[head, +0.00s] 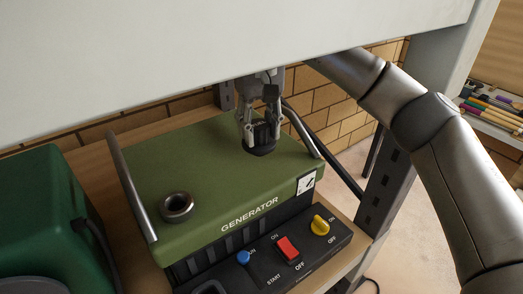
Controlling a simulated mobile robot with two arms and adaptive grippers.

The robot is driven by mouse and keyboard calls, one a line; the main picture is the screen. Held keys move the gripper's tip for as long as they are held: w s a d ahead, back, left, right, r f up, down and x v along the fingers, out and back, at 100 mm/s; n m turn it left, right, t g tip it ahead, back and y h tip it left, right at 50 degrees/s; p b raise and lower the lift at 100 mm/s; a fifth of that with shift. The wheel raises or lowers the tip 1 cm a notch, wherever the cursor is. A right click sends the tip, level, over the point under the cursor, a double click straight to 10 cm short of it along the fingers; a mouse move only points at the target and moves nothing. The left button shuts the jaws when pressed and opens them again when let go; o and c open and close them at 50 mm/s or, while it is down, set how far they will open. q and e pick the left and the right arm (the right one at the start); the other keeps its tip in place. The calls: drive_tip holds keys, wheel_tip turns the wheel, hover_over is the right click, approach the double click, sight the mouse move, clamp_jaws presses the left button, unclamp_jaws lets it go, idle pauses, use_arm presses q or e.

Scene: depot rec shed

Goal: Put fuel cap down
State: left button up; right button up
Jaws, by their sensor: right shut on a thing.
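My right gripper (261,128) is shut on the fuel cap (259,149), a small black ridged cap. It holds the cap over the back right part of the green generator (240,172). I cannot tell whether the cap touches the generator's top. The round metal fuel filler neck (177,206) stands open on the generator's top at the front left, apart from the cap. My left gripper is not in view.
A shelf panel (200,60) hangs close above the generator. A metal handle bar (132,185) stands at its left and another (302,128) at its right. A dark green object (45,205) stands at left. The front panel has a red switch (288,247) and a yellow knob (320,226).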

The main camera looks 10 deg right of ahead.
sight(259, 147)
drive_tip(key=shift+f, duration=0.8)
wheel_tip(259, 147, down, 4)
drive_tip(key=shift+s+r+p, duration=0.1)
drive_tip(key=shift+r+p, duration=0.1)
drive_tip(key=shift+p, duration=0.75)
drive_tip(key=shift+f+b, duration=0.3)
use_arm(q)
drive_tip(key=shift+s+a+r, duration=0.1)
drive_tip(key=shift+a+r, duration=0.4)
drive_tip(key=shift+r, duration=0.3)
use_arm(e)
drive_tip(key=o, duration=1)
drive_tip(key=shift+r+p, duration=0.3)
wheel_tip(259, 147, up, 6)
drive_tip(key=shift+r+b, duration=0.1)
drive_tip(key=shift+b, duration=1.05)
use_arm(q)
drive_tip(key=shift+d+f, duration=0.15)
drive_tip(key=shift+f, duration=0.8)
use_arm(e)
drive_tip(key=shift+r, duration=0.55)
